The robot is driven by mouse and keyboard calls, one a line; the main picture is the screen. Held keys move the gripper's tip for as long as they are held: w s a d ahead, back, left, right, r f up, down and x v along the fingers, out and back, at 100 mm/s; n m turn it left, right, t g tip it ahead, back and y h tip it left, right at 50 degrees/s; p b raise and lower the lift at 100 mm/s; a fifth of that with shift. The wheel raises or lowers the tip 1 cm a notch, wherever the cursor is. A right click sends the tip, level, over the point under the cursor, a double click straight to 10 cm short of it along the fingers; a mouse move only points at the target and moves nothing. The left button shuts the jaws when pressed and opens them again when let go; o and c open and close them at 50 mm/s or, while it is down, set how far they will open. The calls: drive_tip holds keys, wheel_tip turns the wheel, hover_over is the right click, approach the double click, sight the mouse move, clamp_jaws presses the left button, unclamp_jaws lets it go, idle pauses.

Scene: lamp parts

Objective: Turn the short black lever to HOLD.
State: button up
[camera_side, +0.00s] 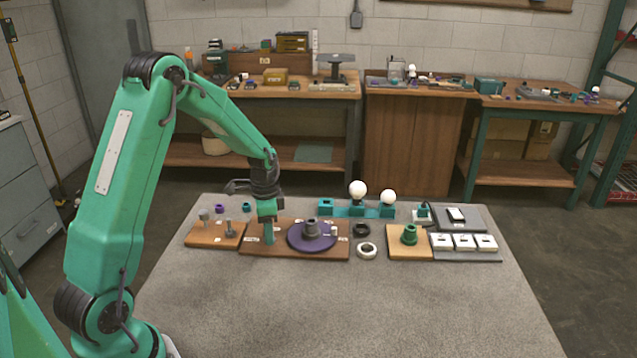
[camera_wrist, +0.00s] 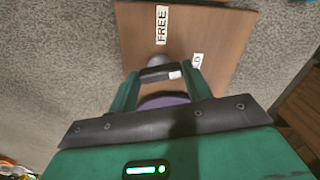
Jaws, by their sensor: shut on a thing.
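My gripper (camera_side: 268,237) points down over the left part of a brown board (camera_side: 325,256). In the wrist view its two fingers (camera_wrist: 161,80) are shut on the short black lever (camera_wrist: 158,74), one at each side. The lever lies across the picture, and a white mark shows near its right end. A grey round part (camera_wrist: 156,60) shows just behind it. A FREE label (camera_wrist: 161,25) is on the board above the lever. A second label (camera_wrist: 197,61), ending in LD, sits to the upper right, partly covered by the right finger. The side view hides the lever.
A purple disc (camera_side: 298,242) with a grey hub sits right of my gripper on the board. A smaller board (camera_side: 213,240) with grey posts is at the left. The table's front is clear.

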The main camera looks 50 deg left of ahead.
drive_tip(key=shift+r+m, duration=0.1)
drive_tip(key=shift+m, duration=1.4)
drive_tip(key=o, duration=0.7)
drive_tip(key=shift+r, duration=3.9)
